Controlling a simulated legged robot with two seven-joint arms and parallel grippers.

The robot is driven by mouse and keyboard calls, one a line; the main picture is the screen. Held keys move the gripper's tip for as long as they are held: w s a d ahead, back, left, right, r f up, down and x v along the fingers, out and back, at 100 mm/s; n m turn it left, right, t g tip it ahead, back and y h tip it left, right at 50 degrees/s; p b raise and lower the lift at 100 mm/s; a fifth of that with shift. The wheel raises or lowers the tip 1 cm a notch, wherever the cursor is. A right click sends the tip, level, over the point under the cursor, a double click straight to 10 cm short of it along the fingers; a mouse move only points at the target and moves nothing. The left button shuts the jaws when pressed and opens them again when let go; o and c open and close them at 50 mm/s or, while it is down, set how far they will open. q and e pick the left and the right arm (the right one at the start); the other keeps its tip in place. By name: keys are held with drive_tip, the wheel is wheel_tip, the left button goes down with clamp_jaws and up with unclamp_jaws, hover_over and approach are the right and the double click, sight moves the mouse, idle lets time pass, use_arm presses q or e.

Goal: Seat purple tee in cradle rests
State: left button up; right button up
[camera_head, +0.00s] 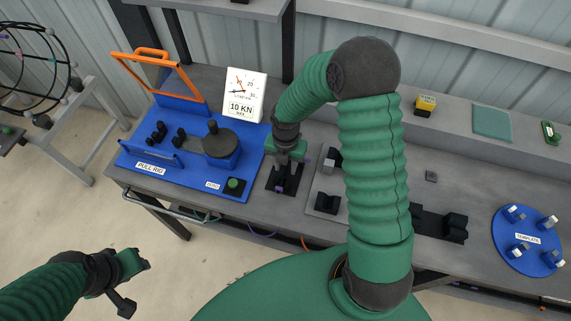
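My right gripper (287,160) reaches down over a small dark cradle (285,178) with black rests, just right of the blue rig on the bench. A small bit of purple, likely the purple tee (279,188), shows low among the black rests below the gripper. Most of it is hidden, and I cannot tell whether it touches the rests. The fingertips merge with the dark parts, so their grip cannot be read. My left gripper (136,280) is at the lower left over the floor, away from the bench, with no object visible in it.
The blue pull rig (252,172) with its orange frame (160,72) and a dial sign (240,95) stands left of the cradle. Black blocks (328,203) sit to its right, partly behind my arm. A round blue template (527,240) lies at far right.

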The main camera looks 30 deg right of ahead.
wheel_tip(320, 180, up, 17)
drive_tip(key=p, duration=0.1)
drive_tip(key=s+a+f+m+t, duration=0.1)
drive_tip(key=s+a+f+m, duration=0.1)
drive_tip(key=m, duration=1.1)
drive_tip(key=s+a+f+m+t, duration=0.1)
drive_tip(key=s+a+m, duration=0.4)
drive_tip(key=m, duration=0.8)
drive_tip(key=shift+s+a+f+t, duration=0.3)
drive_tip(key=shift+s+f, duration=0.55)
drive_tip(key=shift+s, duration=0.3)
